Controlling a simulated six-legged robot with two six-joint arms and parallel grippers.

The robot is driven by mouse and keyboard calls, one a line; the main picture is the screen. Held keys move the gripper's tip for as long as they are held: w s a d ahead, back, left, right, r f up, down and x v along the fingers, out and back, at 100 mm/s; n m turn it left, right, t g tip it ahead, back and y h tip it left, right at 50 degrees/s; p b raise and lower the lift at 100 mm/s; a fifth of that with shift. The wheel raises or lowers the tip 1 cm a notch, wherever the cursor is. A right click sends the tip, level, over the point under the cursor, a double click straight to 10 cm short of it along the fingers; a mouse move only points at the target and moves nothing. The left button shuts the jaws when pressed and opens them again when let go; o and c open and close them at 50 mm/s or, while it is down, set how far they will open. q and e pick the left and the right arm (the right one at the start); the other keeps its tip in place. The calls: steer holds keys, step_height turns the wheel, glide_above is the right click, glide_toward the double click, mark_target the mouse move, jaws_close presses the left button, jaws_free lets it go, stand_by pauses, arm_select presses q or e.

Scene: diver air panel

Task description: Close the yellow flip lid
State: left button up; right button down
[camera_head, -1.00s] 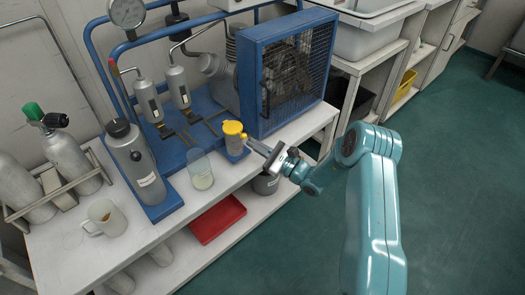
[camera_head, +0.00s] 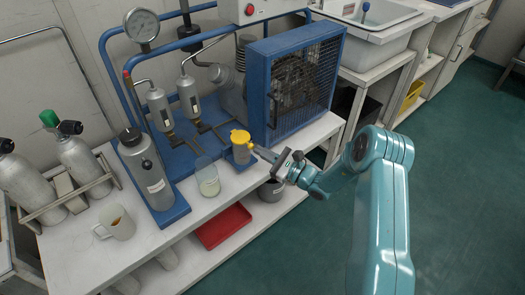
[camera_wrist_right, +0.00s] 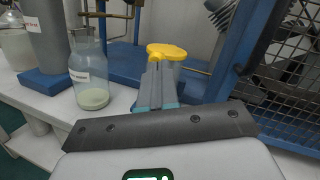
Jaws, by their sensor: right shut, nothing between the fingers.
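The yellow flip lid (camera_head: 240,136) sits at the top of a small grey container (camera_head: 241,153) near the front edge of the bench. I cannot tell whether it is fully down. My right gripper (camera_head: 256,150) is shut and empty, just to the right of the lid and container, its tips very close to them. In the right wrist view the yellow lid (camera_wrist_right: 166,51) shows just beyond the shut fingertips (camera_wrist_right: 156,72), which hide much of the container. Whether they touch cannot be told. My left gripper is not in view.
A clear glass jar (camera_head: 207,178) stands left of the container, near a grey bottle (camera_head: 146,170) on a blue base. A blue caged fan (camera_head: 292,85) stands behind to the right. A mug (camera_head: 117,222) is at the left. A red tray (camera_head: 222,226) lies on the lower shelf.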

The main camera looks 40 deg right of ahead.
steer(key=shift+w+r+m+g+h+p, duration=0.1)
steer(key=shift+r+m+g+h+p, duration=0.1)
steer(key=shift+r+g+p, duration=0.85)
steer(key=shift+w+r+m+g+h+p, duration=0.25)
steer(key=shift+r+p, duration=0.35)
steer(key=shift+p, duration=1)
steer(key=shift+r+m+g+h+p, duration=0.15)
steer(key=shift+r+g+p, duration=0.65)
steer(key=shift+p, duration=0.5)
steer(key=shift+w+r+p, duration=0.15)
steer(key=shift+r+p, duration=0.3)
steer(key=shift+p, duration=0.1)
steer(key=shift+w+r+g+p, duration=0.1)
steer(key=shift+r+g+p, duration=0.2)
steer(key=shift+g, duration=0.3)
